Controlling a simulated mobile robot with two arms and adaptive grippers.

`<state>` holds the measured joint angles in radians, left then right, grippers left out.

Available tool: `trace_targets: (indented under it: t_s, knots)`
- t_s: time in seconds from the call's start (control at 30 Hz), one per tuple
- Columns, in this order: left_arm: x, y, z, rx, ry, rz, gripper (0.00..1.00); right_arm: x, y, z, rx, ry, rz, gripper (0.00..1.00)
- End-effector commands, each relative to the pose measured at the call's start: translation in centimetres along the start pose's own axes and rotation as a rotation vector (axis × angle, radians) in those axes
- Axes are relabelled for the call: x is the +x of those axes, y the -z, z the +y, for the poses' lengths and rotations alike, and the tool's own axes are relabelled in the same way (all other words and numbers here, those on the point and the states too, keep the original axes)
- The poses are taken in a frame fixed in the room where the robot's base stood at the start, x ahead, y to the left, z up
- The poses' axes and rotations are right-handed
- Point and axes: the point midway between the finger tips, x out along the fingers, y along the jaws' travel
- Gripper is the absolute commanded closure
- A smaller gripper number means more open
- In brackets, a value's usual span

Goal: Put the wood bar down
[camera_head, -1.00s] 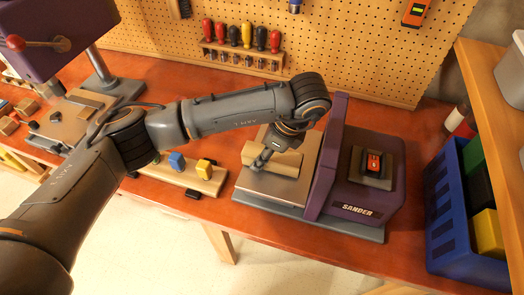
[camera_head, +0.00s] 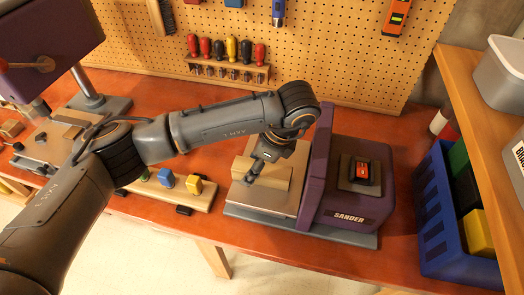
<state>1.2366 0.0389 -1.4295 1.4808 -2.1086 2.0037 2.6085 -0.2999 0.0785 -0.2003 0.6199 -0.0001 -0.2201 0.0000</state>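The wood bar (camera_head: 271,177) is a pale block on the metal table (camera_head: 284,202) of the purple sander (camera_head: 347,204). My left gripper (camera_head: 251,177) reaches down over the table from the upper right and its fingers are at the left part of the bar. The fingers hide part of the bar. Whether they are closed on it or spread around it is too small to tell. Whether the bar's underside touches the table is also unclear. My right gripper is out of view.
A wooden holder (camera_head: 143,188) with blue and yellow knobs stands left of the sander. A blue crate (camera_head: 437,222) with coloured blocks is at the right. A purple drill press (camera_head: 45,45) is at the far left. Screwdrivers (camera_head: 231,49) hang on the pegboard behind.

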Motion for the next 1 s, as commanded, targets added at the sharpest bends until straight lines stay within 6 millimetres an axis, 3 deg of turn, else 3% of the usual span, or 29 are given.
trace_targets:
  t_s: [0.3, 0.5, 0.7, 1.0]
  knots:
    - [-6.5, 0.1, -0.1, -0.001, 0.008, -0.003, 0.37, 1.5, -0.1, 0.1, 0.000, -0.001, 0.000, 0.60]
    - [-9.4, 0.1, -0.1, -0.002, 0.005, -0.003, 0.37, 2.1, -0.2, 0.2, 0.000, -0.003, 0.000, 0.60]
    - [-10.4, 0.0, 0.0, -0.001, 0.001, -0.001, 0.37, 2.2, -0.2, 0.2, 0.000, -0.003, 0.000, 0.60]
    - [-10.5, 0.0, 0.0, 0.000, 0.000, -0.001, 0.37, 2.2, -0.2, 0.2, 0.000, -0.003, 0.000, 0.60]
